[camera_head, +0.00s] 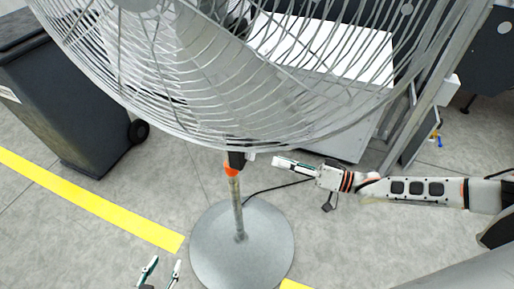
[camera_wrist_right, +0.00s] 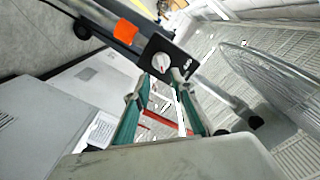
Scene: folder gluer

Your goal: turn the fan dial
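The fan dial (camera_wrist_right: 163,60) is a small white knob on a black control box (camera_wrist_right: 168,62) in the right wrist view. In the head view the box (camera_head: 237,160) sits on the fan pole under the cage. My right gripper (camera_wrist_right: 164,80) is open, its teal fingers apart and pointing at the dial. The dial shows just beyond and between the fingertips; I cannot tell whether they touch it. In the head view my right gripper (camera_head: 276,161) is just right of the box. My left gripper (camera_head: 164,264) is open and empty at the bottom edge.
The large wire fan cage (camera_head: 210,90) hangs over the box. The pole stands on a round grey base (camera_head: 242,245). A dark bin (camera_head: 75,95) stands at left, and a machine with a white panel (camera_head: 330,48) behind. Yellow tape (camera_head: 90,200) crosses the floor.

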